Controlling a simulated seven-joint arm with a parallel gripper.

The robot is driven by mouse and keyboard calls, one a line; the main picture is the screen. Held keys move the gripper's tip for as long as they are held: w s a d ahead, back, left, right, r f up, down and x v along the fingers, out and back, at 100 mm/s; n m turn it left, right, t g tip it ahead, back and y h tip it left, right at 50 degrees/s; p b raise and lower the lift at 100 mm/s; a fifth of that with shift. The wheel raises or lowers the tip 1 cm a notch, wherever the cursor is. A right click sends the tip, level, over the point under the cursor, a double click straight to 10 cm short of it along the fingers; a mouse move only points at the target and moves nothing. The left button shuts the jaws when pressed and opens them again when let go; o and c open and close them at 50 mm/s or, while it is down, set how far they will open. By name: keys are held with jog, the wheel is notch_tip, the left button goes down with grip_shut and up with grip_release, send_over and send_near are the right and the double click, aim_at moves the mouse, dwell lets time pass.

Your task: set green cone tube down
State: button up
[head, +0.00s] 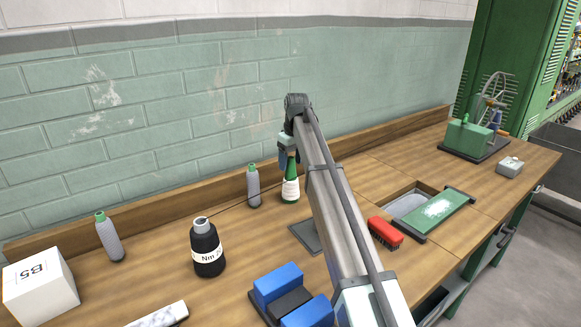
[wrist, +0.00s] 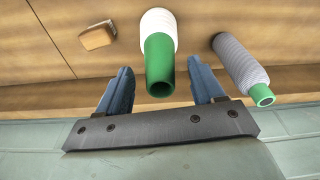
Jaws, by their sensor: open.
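The green cone tube (head: 291,168) with white yarn around its lower part stands upright on the bench near the back wall in the head view. In the wrist view the green cone tube (wrist: 159,68) points its hollow end towards the camera. My gripper (wrist: 160,78) is open, with one blue finger on each side of the tube and visible gaps between. In the head view my gripper (head: 288,146) is at the top of the tube, partly hidden by my arm.
A grey cone with a green tip (head: 253,186) stands close left of the tube. A black bottle-shaped cone (head: 207,250), another grey cone (head: 109,237) and a white box (head: 39,286) are further left. Blue blocks (head: 279,284) and a red brush (head: 385,234) lie in front.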

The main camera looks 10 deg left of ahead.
jog(key=r, duration=0.9)
jog(key=shift+s+d, duration=0.35)
jog(key=shift+d, duration=0.05)
